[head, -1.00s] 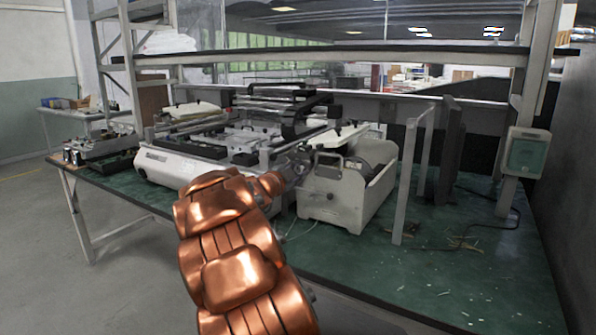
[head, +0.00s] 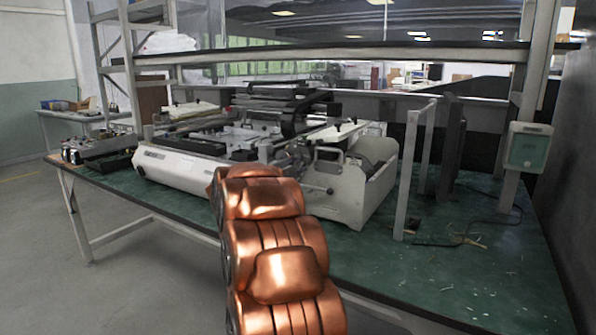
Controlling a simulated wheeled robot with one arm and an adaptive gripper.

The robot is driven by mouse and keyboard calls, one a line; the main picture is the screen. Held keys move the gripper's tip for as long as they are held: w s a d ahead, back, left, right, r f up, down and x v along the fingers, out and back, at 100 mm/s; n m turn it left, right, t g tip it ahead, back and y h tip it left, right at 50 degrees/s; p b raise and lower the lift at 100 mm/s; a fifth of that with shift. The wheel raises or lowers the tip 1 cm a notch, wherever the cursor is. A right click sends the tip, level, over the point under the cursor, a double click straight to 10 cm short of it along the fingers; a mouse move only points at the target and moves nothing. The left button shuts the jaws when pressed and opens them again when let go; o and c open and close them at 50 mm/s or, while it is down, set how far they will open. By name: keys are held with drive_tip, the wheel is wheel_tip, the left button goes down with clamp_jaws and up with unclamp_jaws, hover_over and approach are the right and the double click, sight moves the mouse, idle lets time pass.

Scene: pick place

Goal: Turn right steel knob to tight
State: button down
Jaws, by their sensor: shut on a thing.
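The machine (head: 190,172) with its white housing stands on the green bench. A small steel knob (head: 329,190) sticks out of the front of its white right-hand unit (head: 345,203). Another steel part lies just left of it, too small to tell apart. My copper arm (head: 275,235) rises from the bottom edge and ends in front of the machine, left of the knob. My gripper is hidden behind the arm, so its fingers and any contact with a knob do not show.
The green bench top (head: 470,262) is mostly clear on the right, with a cable and scraps. A grey upright frame (head: 408,175) stands right of the machine. A post with a pale box (head: 528,147) stands farther right. A shelf bar crosses above.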

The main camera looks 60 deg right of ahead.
drive_tip(key=shift+f+m+b, duration=0.15)
drive_tip(key=shift+m+b, duration=0.75)
drive_tip(key=shift+f+m+b, duration=0.15)
drive_tip(key=shift+m+b, duration=0.75)
drive_tip(key=shift+r, duration=0.1)
drive_tip(key=c, duration=1)
unclamp_jaws()
drive_tip(key=shift+r, duration=0.1)
drive_tip(key=shift+o, duration=0.2)
drive_tip(key=shift+a, duration=0.15)
drive_tip(key=a, duration=1.1)
drive_tip(key=shift+s+a, duration=0.25)
drive_tip(key=shift+a, duration=0.15)
